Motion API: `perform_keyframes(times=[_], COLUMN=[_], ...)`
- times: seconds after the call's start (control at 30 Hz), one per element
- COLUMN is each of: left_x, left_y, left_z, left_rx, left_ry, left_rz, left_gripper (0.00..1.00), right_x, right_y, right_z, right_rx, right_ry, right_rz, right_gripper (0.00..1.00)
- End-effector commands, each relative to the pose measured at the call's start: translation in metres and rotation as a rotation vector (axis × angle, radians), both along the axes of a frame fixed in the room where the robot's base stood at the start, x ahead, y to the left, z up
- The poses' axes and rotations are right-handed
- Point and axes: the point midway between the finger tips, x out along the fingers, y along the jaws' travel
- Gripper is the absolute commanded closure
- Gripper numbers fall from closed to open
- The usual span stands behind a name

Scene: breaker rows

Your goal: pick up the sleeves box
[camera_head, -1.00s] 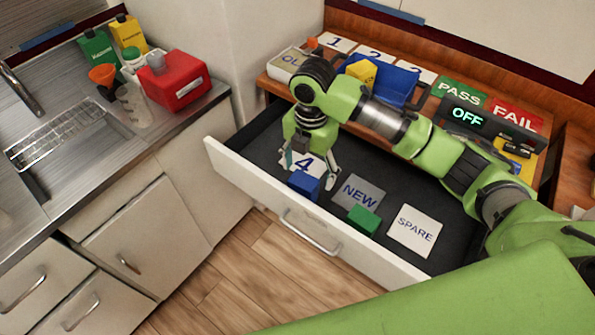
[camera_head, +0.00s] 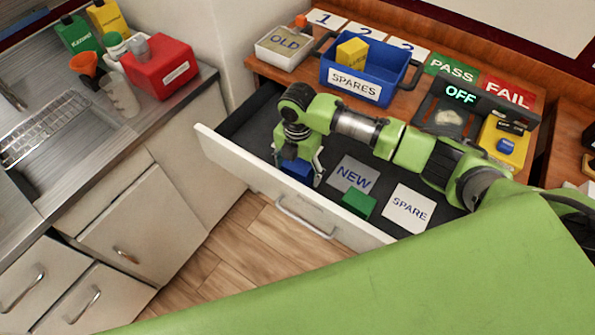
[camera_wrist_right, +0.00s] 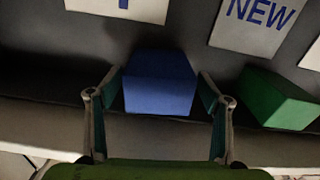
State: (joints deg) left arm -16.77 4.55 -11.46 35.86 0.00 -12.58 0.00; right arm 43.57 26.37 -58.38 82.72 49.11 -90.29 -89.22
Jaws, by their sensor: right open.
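No label reading "sleeves" is legible. A small blue box (camera_head: 297,168) lies in the open drawer near its front wall, partly hidden by my gripper; it also shows in the right wrist view (camera_wrist_right: 160,82). A green box (camera_head: 358,203) lies to its right, by the NEW card (camera_head: 353,173). My right gripper (camera_head: 298,173) points down at the blue box, open. In the right wrist view its fingers (camera_wrist_right: 160,98) stand on either side of the box, with visible gaps; contact is not seen. My left gripper is out of view.
The drawer's front wall (camera_head: 255,180) runs close beside the blue box. A SPARE card (camera_head: 408,208) lies at right in the drawer. On the counter stand a blue SPARES bin (camera_head: 352,88) holding a yellow box (camera_head: 351,52), and a white OLD tray (camera_head: 284,48).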

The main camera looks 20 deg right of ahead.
Motion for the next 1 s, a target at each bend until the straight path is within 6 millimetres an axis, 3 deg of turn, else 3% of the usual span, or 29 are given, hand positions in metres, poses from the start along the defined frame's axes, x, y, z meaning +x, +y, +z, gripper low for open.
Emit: perform_keyframes(times=[0.2, 0.43, 0.47, 0.6, 0.67, 1.0], left_x=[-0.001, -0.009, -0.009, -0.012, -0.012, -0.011], left_y=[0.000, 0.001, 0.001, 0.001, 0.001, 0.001], left_z=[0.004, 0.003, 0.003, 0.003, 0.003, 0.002], left_rx=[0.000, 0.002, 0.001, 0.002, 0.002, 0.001], left_ry=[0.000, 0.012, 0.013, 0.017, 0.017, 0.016], left_rz=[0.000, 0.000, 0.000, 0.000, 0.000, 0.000], left_gripper=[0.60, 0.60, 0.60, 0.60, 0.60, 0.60], right_x=[0.000, 0.001, 0.001, 0.001, 0.001, 0.002], right_y=[0.000, 0.000, 0.000, 0.000, 0.000, 0.000], right_z=[-0.025, -0.027, -0.027, -0.026, -0.026, -0.020], right_rx=[-0.001, -0.001, -0.001, -0.001, -0.001, 0.000], right_ry=[0.001, -0.002, -0.002, -0.002, -0.002, -0.004], right_rz=[0.000, 0.000, 0.000, 0.000, 0.000, 0.000], right_gripper=[0.28, 0.28, 0.31, 0.67, 0.78, 0.78])
